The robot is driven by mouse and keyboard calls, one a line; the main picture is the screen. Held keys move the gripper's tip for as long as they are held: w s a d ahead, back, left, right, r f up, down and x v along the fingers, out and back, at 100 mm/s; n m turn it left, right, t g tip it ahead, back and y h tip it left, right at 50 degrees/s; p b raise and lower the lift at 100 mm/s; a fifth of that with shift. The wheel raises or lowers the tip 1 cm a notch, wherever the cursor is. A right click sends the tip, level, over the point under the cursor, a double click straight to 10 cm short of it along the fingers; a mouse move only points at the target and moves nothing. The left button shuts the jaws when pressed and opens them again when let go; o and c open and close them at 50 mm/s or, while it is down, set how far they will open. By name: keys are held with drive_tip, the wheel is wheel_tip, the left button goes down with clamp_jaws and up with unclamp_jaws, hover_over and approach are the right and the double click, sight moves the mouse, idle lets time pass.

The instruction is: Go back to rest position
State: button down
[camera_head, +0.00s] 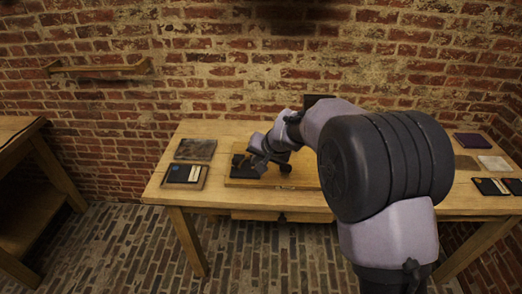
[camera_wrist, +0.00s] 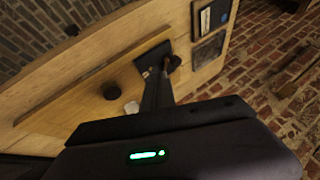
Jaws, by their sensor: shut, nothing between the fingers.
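My gripper (camera_head: 262,160) is over the left part of the table, above a wooden board (camera_head: 243,182). It is shut and empty. My arm reaches in from the right and hides the middle of the table in the head view. In the wrist view my gripper (camera_wrist: 170,68) points at the board, close to a dark block (camera_wrist: 143,57). A dark round thing (camera_wrist: 111,90) and a small pale piece (camera_wrist: 131,107) also lie on the board there.
The wooden table (camera_head: 158,187) stands against a brick wall. Dark trays (camera_head: 184,184) lie at its left end; a purple flat item (camera_head: 473,140), a white pad (camera_head: 494,163) and dark cases (camera_head: 490,187) lie at its right. Another wooden table (camera_head: 15,130) stands far left, with open floor between.

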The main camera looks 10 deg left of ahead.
drive_tip(key=s+d+r+m, duration=0.1)
drive_tip(key=s+d+r, duration=0.5)
drive_tip(key=d+r, duration=0.3)
drive_tip(key=s+d+r+m+t+h, duration=0.1)
drive_tip(key=s+d+r, duration=0.35)
drive_tip(key=s, duration=0.25)
drive_tip(key=s+d+r+m, duration=0.1)
drive_tip(key=s+d+r, duration=0.2)
drive_tip(key=s+d, duration=0.3)
drive_tip(key=s+d+f+h, duration=0.1)
drive_tip(key=s+d, duration=0.2)
drive_tip(key=s, duration=0.5)
drive_tip(key=s+d+f+m+h, duration=0.1)
drive_tip(key=s+d+f, duration=0.1)
drive_tip(key=s, duration=0.6)
drive_tip(key=shift+d+f+m, duration=0.25)
drive_tip(key=shift+d+m, duration=0.05)
drive_tip(key=shift+d, duration=0.1)
